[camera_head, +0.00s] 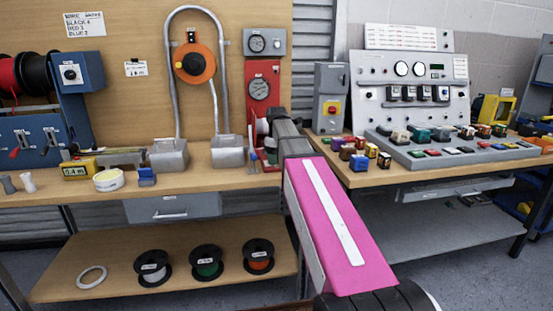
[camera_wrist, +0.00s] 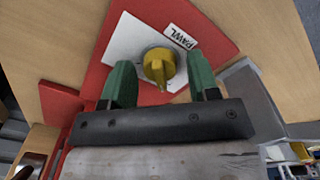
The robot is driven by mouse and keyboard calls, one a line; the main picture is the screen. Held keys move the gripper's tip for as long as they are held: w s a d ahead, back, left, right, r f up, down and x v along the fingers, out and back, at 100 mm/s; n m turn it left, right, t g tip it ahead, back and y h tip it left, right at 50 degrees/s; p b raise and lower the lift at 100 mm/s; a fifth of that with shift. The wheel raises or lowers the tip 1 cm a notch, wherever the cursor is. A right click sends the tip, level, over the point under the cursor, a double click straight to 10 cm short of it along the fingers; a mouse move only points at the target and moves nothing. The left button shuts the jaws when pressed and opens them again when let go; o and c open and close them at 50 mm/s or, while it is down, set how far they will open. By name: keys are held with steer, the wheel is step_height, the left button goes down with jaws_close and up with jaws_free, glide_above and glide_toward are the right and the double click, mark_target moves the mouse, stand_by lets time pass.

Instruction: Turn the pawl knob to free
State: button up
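The yellow pawl knob (camera_wrist: 158,66) sits on a white plate (camera_wrist: 128,43) on a red panel (camera_wrist: 213,25), beside a tilted "PAWL" label (camera_wrist: 181,37). Its raised grip runs nearly up and down in the wrist view. My gripper (camera_wrist: 160,64) is open, with one green finger on each side of the knob. Gaps show between the knob and both fingers. In the head view my pink arm reaches to the red gauge stand (camera_head: 262,92) on the bench; the knob cannot be made out there.
The wooden bench (camera_head: 213,184) holds a conduit with an orange reel (camera_head: 194,63) left of the stand. To the right, a grey box with a red-and-yellow switch (camera_head: 331,108) and a control console (camera_head: 415,100) with several small blocks stand close to my arm.

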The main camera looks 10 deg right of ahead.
stand_by(0.3)
step_height(320, 180, up, 11)
stand_by(0.5)
steer(key=shift+f, duration=0.15)
